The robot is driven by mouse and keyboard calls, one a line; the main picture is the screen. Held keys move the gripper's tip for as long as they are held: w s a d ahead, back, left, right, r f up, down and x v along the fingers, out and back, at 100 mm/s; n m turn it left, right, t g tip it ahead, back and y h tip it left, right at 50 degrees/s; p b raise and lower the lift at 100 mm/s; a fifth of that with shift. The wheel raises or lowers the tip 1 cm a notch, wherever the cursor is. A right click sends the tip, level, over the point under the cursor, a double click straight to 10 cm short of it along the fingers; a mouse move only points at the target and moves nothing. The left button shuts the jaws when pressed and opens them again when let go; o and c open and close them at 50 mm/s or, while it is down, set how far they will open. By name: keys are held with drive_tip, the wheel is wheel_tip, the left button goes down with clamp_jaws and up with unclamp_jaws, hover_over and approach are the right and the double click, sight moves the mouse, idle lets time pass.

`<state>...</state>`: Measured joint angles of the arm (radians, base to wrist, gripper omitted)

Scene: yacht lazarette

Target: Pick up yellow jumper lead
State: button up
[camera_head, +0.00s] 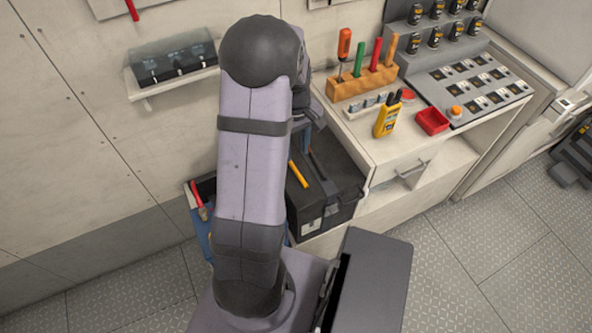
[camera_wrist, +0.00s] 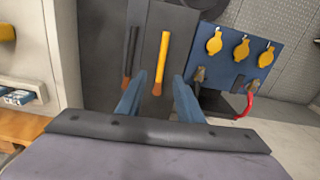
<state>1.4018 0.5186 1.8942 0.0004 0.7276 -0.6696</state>
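The yellow jumper lead (camera_wrist: 163,55) looks like a short straight yellow stick with a brown end. It lies on top of a dark box (camera_wrist: 105,85), beside a similar black lead (camera_wrist: 131,48) on its left. In the head view, the yellow lead (camera_head: 299,174) shows on the black box (camera_head: 335,215), just right of my arm. My gripper (camera_wrist: 158,88) is open, its two blue fingers apart in the wrist view. The lead's brown end appears between the fingertips, with nothing held. Whether the fingers touch the box is unclear. In the head view my arm mostly hides the gripper.
A blue panel with yellow round tags (camera_wrist: 242,50) stands right of the box, with a red-handled clamp (camera_wrist: 245,103) near it.

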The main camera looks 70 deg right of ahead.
sight(296, 170)
drive_tip(key=shift+f, duration=1)
drive_tip(key=shift+s+a+f+p, duration=0.1)
drive_tip(key=shift+a+f+p, duration=0.15)
drive_tip(key=shift+f+p, duration=1)
drive_tip(key=shift+f, duration=1.35)
clamp_jaws()
